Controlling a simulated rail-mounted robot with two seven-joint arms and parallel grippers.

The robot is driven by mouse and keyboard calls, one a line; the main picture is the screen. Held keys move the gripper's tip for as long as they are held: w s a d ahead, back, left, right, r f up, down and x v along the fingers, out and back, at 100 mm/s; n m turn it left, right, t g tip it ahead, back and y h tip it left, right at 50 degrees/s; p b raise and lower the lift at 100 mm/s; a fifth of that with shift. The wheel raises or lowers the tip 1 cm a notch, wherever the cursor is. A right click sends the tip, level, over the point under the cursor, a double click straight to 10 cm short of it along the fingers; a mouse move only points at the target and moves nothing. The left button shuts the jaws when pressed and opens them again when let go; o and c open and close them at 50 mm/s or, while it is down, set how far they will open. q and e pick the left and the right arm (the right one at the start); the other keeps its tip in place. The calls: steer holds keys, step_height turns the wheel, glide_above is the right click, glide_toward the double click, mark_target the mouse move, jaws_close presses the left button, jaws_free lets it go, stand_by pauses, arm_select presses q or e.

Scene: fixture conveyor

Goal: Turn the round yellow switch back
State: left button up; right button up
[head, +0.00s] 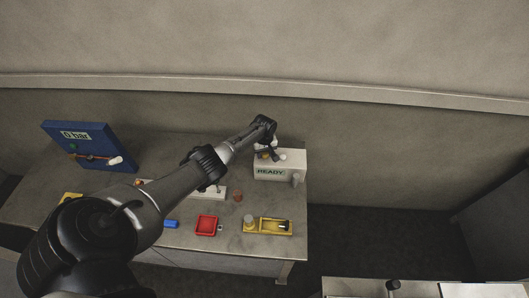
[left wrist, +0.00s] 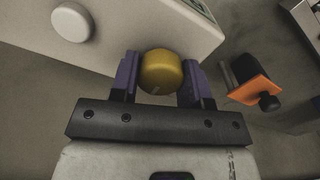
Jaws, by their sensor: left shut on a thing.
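The round yellow switch (left wrist: 161,70) sits on the white box (head: 268,173), whose front reads READY. In the left wrist view the switch is between the two purple-grey fingers of my left gripper (left wrist: 161,78), which is shut on it. A small light mark shows on the switch's near edge. In the head view my left gripper (head: 270,153) reaches down over the top of the box and mostly hides the switch. My right gripper is in neither view.
A white round button (left wrist: 72,22) is beside the switch on the box. An orange and black part (left wrist: 257,88) is at the right. A blue panel (head: 88,146) reads 0 bar. A red tray (head: 208,226) and a yellow fixture (head: 268,227) lie on the table in front.

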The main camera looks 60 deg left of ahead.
arm_select(q)
steer(key=o, duration=0.9)
step_height(320, 180, up, 14)
steer(key=shift+f+p, duration=0.1)
steer(key=shift+p, duration=0.8)
